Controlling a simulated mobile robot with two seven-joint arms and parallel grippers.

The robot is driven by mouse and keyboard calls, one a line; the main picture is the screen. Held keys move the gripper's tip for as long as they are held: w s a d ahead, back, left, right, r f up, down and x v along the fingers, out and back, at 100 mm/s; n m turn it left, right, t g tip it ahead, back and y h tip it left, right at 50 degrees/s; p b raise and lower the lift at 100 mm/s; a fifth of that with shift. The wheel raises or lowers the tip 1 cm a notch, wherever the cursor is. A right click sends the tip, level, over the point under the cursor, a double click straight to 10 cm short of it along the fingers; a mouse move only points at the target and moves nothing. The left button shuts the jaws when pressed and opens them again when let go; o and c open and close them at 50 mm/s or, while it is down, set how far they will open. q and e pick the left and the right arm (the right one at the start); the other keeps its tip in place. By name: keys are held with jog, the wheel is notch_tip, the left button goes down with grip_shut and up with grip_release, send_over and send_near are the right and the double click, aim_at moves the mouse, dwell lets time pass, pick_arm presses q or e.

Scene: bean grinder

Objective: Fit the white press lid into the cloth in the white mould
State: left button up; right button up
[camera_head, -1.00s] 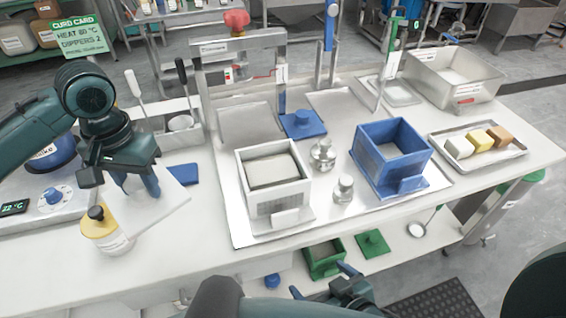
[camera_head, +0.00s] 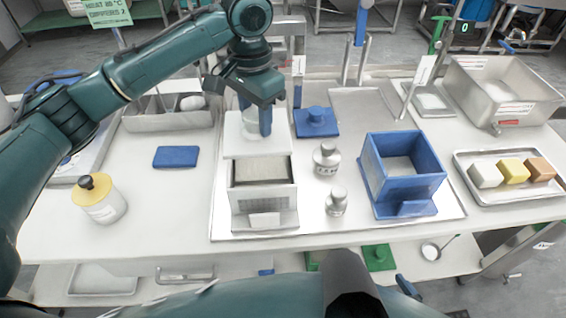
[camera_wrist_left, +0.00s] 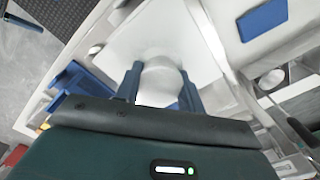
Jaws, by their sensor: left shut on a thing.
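The white press lid (camera_head: 238,146) is a flat square plate with a round knob. My left gripper (camera_head: 254,117) is shut on its knob and holds it level, over or just behind the far edge of the white mould (camera_head: 264,203). The mould stands on the steel tray, with pale cloth (camera_head: 261,172) inside its open top. The lid hides the mould's back rim, and its exact height is unclear. In the left wrist view the knob (camera_wrist_left: 160,82) sits between the blue fingers. Only a small part of my right gripper (camera_head: 407,287) shows at the bottom.
A blue mould (camera_head: 402,172) and two metal weights (camera_head: 326,158) (camera_head: 336,202) stand right of the white mould. A blue lid (camera_head: 316,122) lies behind. A yellow-topped bottle (camera_head: 101,199) and blue pad (camera_head: 176,157) stand left. The press frame is behind the arm.

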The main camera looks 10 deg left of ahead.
pick_arm(q)
jog(key=shift+w+d+f, duration=0.1)
jog(key=shift+d+f, duration=0.05)
jog(key=shift+f, duration=0.15)
notch_tip(320, 180, down, 4)
jog(key=shift+f, duration=0.25)
notch_tip(320, 180, down, 5)
jog(key=shift+r, duration=0.1)
jog(key=o, duration=1.1)
